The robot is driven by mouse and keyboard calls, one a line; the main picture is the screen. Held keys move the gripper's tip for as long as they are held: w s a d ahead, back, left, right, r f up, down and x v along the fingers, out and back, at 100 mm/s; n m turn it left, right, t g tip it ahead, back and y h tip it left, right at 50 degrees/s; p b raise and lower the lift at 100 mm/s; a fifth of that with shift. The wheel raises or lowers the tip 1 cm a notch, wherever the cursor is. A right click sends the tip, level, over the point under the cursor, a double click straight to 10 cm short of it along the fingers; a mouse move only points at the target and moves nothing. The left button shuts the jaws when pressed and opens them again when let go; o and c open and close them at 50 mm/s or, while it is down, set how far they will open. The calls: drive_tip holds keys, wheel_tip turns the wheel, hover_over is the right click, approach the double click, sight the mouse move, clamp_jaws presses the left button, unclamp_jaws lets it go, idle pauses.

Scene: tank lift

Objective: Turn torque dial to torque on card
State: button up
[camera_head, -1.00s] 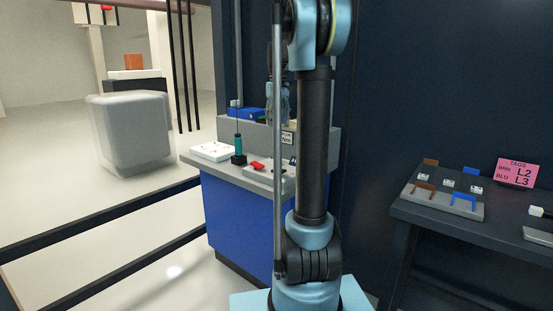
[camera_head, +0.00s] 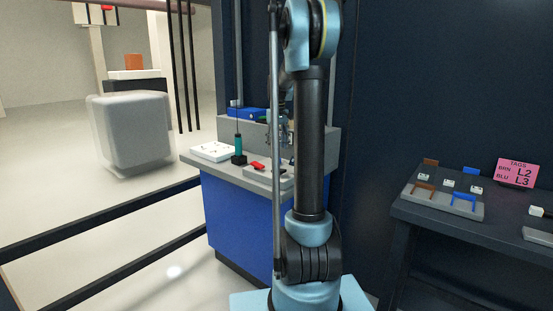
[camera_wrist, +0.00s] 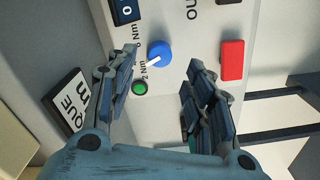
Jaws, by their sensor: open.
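In the wrist view a round blue dial (camera_wrist: 160,53) with a white pointer sits on a pale panel (camera_wrist: 190,45). The pointer aims to the lower left, toward printed "Nm" marks. My gripper (camera_wrist: 157,62) is open, its fingers either side of the dial and apart from it. A white card (camera_wrist: 70,103) with a dark border stands at the left; only part of its lettering shows and no torque value is readable. In the head view my gripper (camera_head: 281,132) is over the bench, partly hidden by my arm, and the dial cannot be made out.
On the panel are a green round button (camera_wrist: 140,88), a red block (camera_wrist: 232,60) and a dark display showing 0 (camera_wrist: 125,10). The blue bench (camera_head: 232,215) also holds a teal-handled tool (camera_head: 239,146) and a white tray (camera_head: 212,151). A dark table (camera_head: 410,212) stands right.

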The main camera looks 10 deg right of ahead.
sight(277, 158)
drive_tip(key=shift+f, duration=3)
drive_tip(key=c, duration=1.1)
